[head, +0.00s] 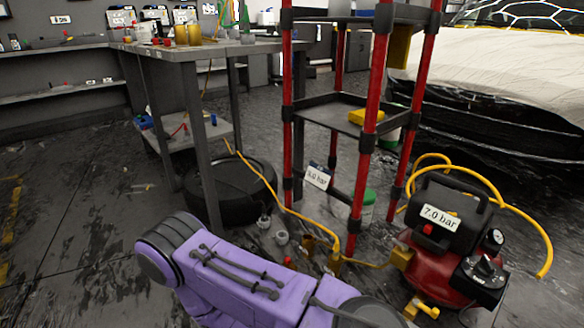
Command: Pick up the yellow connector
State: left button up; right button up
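Several yellow pieces could be the yellow connector, and I cannot tell which one it is. A yellow block-like fitting (402,257) sits at the left side of the red and black compressor (430,262), at the end of a thin yellow hose. A brass-yellow piece (334,264) is on the floor by the foot of the red-posted rack. Another yellow piece (424,307) is low at the compressor's front. My purple arm crosses the bottom of the head view and hides part of the floor. Neither gripper is in view.
The red-posted rack (370,110) stands behind the compressor, with a yellow block (366,117) on its shelf. A grey workbench (215,50) stands left, near a black tyre (232,190). Yellow hose (541,240) loops right of the compressor. Small cups (281,238) stand on the floor. The left floor is mostly clear.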

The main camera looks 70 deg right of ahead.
aim_at(336, 254)
jog(key=z, duration=0.05)
jog(key=i, duration=0.45)
jog(key=z, duration=3.25)
